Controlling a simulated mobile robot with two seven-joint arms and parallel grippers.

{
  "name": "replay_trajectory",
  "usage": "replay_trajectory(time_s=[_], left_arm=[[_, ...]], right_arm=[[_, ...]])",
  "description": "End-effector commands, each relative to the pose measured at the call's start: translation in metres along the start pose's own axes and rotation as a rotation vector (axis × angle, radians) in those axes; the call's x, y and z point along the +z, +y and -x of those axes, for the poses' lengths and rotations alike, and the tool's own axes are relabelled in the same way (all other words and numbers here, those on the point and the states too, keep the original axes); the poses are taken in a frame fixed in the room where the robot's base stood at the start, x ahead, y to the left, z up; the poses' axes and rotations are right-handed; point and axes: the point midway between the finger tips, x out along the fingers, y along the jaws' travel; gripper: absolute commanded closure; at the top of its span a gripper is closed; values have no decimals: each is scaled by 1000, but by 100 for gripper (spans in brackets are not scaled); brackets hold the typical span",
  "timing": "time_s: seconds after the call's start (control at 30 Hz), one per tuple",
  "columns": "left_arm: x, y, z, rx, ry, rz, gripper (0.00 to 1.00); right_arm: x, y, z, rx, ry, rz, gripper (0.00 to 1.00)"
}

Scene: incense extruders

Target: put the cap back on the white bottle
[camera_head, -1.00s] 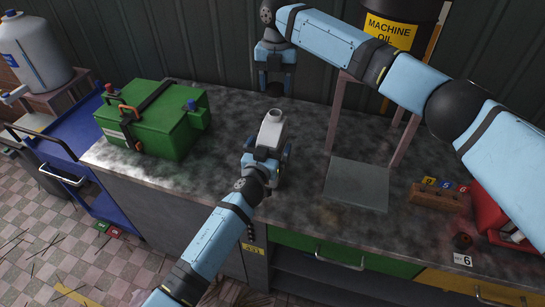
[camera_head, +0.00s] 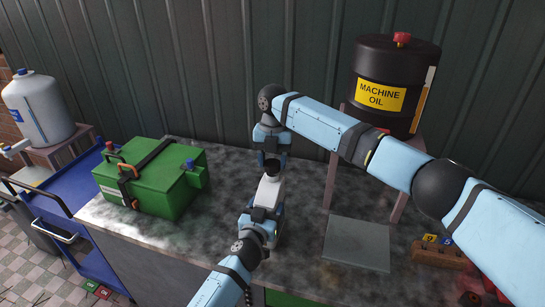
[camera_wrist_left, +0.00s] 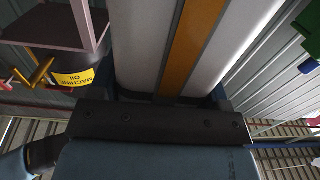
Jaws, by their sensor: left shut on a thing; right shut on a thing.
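The white bottle (camera_head: 269,190) stands upright over the worktop, neck up, in the middle of the head view. My left gripper (camera_head: 265,208) is shut around its body from the near side. In the left wrist view the bottle's pale side with an orange stripe (camera_wrist_left: 190,45) fills the middle. My right gripper (camera_head: 272,157) points down directly above the bottle and is shut on the dark cap (camera_head: 271,167). The cap is at the top of the bottle's neck. I cannot tell whether it touches or sits on the neck.
A green box (camera_head: 160,185) stands left on the worktop (camera_head: 225,170). A grey plate (camera_head: 356,245) lies to the right, before the stand with the machine oil drum (camera_head: 388,75). A wooden block with numbered tags (camera_head: 440,252) is at the far right.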

Motion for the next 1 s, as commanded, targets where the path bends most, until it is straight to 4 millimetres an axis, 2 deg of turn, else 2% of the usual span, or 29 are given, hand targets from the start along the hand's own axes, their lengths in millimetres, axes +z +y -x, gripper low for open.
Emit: replay_trajectory(time_s=[0.4,0.73,1.0], left_arm=[[0,0,0,0,-1,0,73],[0,0,0,0,-1,0,73],[0,0,0,0,-1,0,73]], right_arm=[[0,0,0,0,0,0,73],[2,0,-16,0,1,-7,73],[2,0,-17,1,0,-7,73]])
